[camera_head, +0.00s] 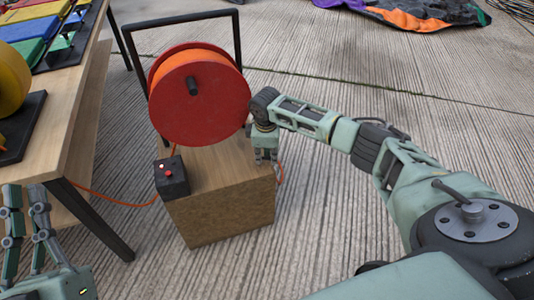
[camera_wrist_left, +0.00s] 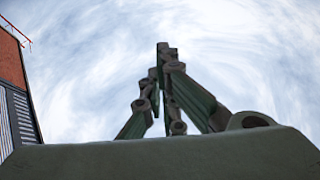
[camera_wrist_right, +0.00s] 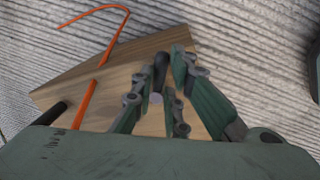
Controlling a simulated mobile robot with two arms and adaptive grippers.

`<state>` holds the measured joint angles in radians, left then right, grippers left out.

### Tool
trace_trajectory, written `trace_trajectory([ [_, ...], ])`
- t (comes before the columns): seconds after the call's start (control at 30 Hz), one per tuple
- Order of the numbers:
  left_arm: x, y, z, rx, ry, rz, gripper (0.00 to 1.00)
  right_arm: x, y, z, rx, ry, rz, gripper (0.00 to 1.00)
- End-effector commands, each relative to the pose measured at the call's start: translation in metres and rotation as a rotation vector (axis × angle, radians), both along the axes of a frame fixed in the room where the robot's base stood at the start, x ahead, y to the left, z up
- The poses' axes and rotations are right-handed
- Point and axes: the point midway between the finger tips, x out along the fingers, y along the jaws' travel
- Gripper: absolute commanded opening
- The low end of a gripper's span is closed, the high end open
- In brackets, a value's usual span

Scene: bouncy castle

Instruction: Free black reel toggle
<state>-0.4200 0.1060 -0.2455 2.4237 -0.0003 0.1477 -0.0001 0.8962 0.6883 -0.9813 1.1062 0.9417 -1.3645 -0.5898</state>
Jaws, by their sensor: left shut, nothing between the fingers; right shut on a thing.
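The red reel (camera_head: 205,100) with an orange rim stands upright in a black frame above a wooden box (camera_head: 225,212). My right gripper (camera_head: 266,160) points down at the box top, just right of the reel. In the right wrist view its fingers (camera_wrist_right: 168,75) close around a short black upright piece, the black toggle (camera_wrist_right: 160,70), over the wooden top (camera_wrist_right: 85,85). The head view hides the toggle behind the gripper. My left gripper (camera_head: 25,190) is shut and empty at the lower left, its fingertips (camera_wrist_left: 163,52) pointing up against the sky in the left wrist view.
Orange cable (camera_head: 120,203) runs left to the wooden table (camera_head: 78,130), which has dark legs. Open concrete (camera_head: 330,230) lies right of the box; a coloured fabric heap (camera_head: 410,12) lies behind.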

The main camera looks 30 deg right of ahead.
Motion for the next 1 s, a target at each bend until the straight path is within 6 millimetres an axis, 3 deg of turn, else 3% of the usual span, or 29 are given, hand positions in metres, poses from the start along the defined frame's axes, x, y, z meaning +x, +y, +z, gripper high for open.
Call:
trace_trajectory([
  [0.17, 0.004, 0.000, -0.004, 0.010, 0.036, 0.002, 0.00, 0.004, -0.005, 0.005, -0.006, -0.015, -0.016, 0.00],
  [0.37, 0.018, 0.000, -0.034, 0.056, 0.200, 0.012, 0.00, 0.004, -0.004, 0.007, -0.006, -0.017, -0.052, 0.00],
  [0.67, 0.026, 0.010, -0.119, 0.169, 0.629, 0.036, 0.00, 0.002, -0.003, 0.009, -0.005, -0.018, -0.151, 0.00],
  [0.87, 0.004, 0.024, -0.180, 0.243, 0.934, 0.054, 0.00, 0.001, -0.002, 0.009, -0.005, -0.019, -0.225, 0.00],
  [1.0, -0.022, 0.036, -0.216, 0.290, 1.136, 0.066, 0.00, 0.001, -0.001, 0.010, -0.005, -0.019, -0.278, 0.00],
])
